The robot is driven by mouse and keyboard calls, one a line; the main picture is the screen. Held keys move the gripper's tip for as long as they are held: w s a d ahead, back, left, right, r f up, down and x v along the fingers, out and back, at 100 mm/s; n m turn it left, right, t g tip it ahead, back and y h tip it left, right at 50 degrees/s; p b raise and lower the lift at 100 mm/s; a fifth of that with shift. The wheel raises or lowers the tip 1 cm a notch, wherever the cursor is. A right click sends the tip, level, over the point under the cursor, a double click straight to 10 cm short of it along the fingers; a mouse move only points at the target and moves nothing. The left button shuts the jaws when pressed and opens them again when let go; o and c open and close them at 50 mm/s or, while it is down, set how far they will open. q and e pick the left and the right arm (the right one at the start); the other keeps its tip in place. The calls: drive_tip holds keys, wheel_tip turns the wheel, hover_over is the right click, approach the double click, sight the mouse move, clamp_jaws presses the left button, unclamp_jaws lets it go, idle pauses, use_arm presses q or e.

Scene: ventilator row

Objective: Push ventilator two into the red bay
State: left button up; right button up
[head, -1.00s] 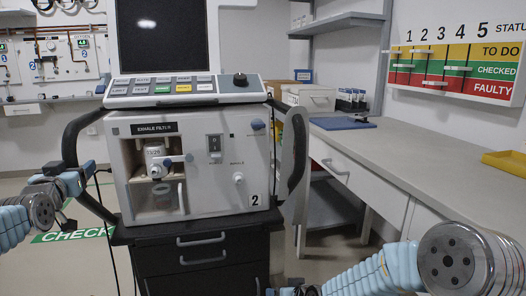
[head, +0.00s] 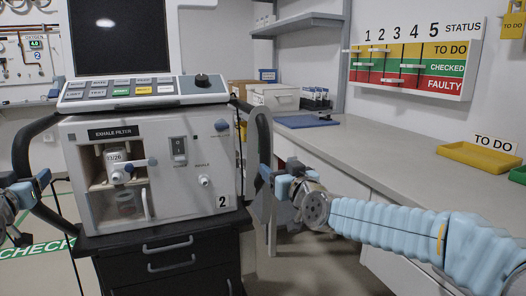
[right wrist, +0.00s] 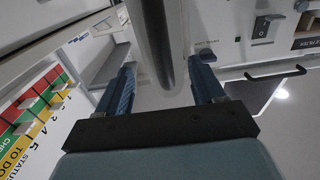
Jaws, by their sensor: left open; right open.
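Ventilator two (head: 155,170), a white unit marked 2 with a dark screen on top, stands on a black drawer cart (head: 170,262). A curved handle (head: 262,135) is at its right side and another (head: 22,150) at its left. My right gripper (head: 268,176) is open at the right handle. My left gripper (head: 28,186) is open near the left handle, partly cut off by the frame edge. No red bay shows.
A long counter (head: 390,165) with drawers runs along the right, with a yellow tray (head: 478,158) on it. A status board (head: 415,62) hangs above. A green floor marking (head: 35,248) lies at the left. Some floor is clear between cart and counter.

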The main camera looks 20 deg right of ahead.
sight(267, 159)
drive_tip(key=w, duration=1)
drive_tip(key=shift+w, duration=0.15)
use_arm(q)
clamp_jaws()
use_arm(e)
clamp_jaws()
idle(0.5)
